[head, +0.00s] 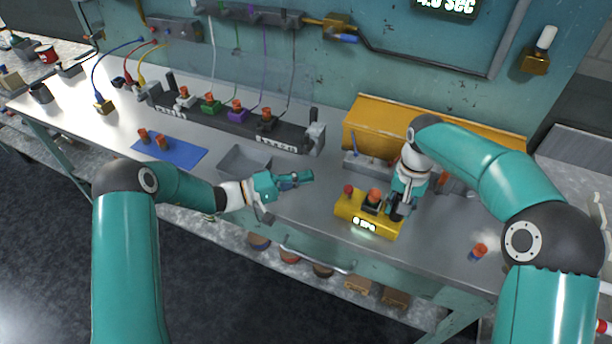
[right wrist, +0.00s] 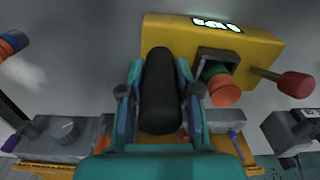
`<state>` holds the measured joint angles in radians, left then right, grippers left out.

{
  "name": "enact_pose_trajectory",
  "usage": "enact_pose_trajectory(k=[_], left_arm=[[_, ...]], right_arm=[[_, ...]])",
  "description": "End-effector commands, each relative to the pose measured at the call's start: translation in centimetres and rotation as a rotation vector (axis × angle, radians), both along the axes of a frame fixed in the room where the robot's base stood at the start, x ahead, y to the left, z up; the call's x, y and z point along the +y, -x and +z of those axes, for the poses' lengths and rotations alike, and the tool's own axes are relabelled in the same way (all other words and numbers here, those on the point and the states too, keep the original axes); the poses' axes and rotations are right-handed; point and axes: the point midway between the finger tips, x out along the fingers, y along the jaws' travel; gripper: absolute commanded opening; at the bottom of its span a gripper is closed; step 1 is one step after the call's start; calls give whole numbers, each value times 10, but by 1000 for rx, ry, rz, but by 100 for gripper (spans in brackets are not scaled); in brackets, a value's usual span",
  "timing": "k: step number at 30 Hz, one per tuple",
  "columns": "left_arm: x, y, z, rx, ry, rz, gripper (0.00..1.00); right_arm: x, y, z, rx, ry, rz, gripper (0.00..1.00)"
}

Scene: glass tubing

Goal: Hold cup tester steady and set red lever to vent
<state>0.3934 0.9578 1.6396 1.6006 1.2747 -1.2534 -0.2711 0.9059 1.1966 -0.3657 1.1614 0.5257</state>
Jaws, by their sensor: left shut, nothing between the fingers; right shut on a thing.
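The cup tester (head: 352,213) is a yellow box with a lit display, near the front edge of the bench. Its yellow body also shows in the right wrist view (right wrist: 170,35). The red lever (head: 348,188) stands at its left end; in the right wrist view the red knob (right wrist: 297,86) is on a thin stem. An orange and green cup (right wrist: 222,90) sits in its socket. My right gripper (right wrist: 160,100) is shut on the tester's black handle (right wrist: 160,85). My left gripper (head: 304,177) is shut and empty, left of the lever and apart from it.
A yellow bin (head: 375,125) stands behind the tester. A grey tray (head: 240,162) lies behind my left gripper, and a blue mat (head: 180,155) is farther left. A dark rack (head: 220,120) holds several coloured pieces. An orange and blue piece (head: 478,252) stands at right.

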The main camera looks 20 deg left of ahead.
Motion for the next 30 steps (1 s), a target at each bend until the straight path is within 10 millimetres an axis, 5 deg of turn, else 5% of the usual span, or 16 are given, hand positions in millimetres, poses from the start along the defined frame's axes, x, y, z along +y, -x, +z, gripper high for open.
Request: enact_pose_trajectory(k=[2,3,8,20,30], left_arm=[[0,0,0,0,0,0,0],[0,0,0,0,0,0,0],[0,0,0,0,0,0,0],[0,0,0,0,0,0,0],[0,0,0,0,0,0,0]], right_arm=[[0,0,1,-2,0,-1,0],[0,0,1,-2,0,-1,36],[0,0,1,-1,0,-1,62],[0,0,5,-1,0,0,62],[0,-1,60,-6,-1,-1,62]])
